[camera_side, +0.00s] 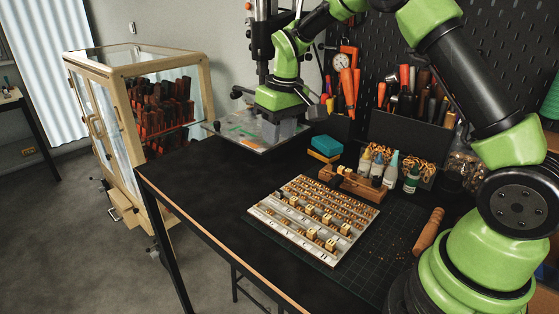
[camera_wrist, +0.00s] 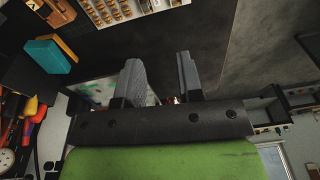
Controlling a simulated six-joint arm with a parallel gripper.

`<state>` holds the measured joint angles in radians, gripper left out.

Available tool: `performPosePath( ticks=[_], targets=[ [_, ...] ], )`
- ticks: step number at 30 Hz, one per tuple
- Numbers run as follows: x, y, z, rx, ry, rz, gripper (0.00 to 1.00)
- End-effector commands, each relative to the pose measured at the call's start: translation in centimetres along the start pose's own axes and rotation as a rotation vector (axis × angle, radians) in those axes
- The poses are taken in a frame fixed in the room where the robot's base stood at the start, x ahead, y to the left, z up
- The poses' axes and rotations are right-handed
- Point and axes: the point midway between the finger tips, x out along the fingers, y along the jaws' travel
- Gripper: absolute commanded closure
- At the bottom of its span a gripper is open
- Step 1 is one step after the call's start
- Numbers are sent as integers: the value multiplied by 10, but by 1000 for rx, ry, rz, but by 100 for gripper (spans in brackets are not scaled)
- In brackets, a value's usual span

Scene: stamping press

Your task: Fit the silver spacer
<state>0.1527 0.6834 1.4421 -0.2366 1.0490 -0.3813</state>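My gripper (camera_side: 288,132) hangs low over the flat bed of the press (camera_side: 240,140) at the back of the bench. In the wrist view my gripper (camera_wrist: 161,72) has its two grey fingers apart, with dark bench showing between them and nothing held. A tray (camera_side: 262,221) of brass type pieces and silvery strips lies at the front of the bench, well away from my gripper. Its corner also shows at the top of the wrist view (camera_wrist: 138,16). I cannot pick out one silver spacer for certain. Part of the press bed is hidden behind my gripper.
A teal and yellow block (camera_side: 326,146), a wooden holder (camera_side: 350,184), small bottles (camera_side: 378,167) and a tool rack (camera_side: 405,134) stand right of the press. A wooden-handled tool (camera_side: 428,231) lies on the green mat (camera_side: 385,243). The bench's left part (camera_side: 200,190) is clear.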

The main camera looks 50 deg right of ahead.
Motion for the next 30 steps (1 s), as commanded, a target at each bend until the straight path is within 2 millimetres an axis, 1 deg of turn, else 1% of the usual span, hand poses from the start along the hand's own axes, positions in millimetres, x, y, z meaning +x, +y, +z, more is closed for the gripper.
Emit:
performPosePath(
  ticks=[1, 3, 6, 9, 17, 24, 30],
  targets=[
    [23, 6, -4, -13, -35, 6, 66],
    [47, 13, -8, -33, -66, 13, 66],
    [72, 20, -10, -54, -100, 19, 66],
    [86, 24, -10, -64, -118, 21, 66],
    [106, 25, -8, -70, -126, 22, 66],
    [139, 26, -3, -69, -125, 21, 66],
    [160, 26, -1, -69, -123, 21, 66]
  ],
)
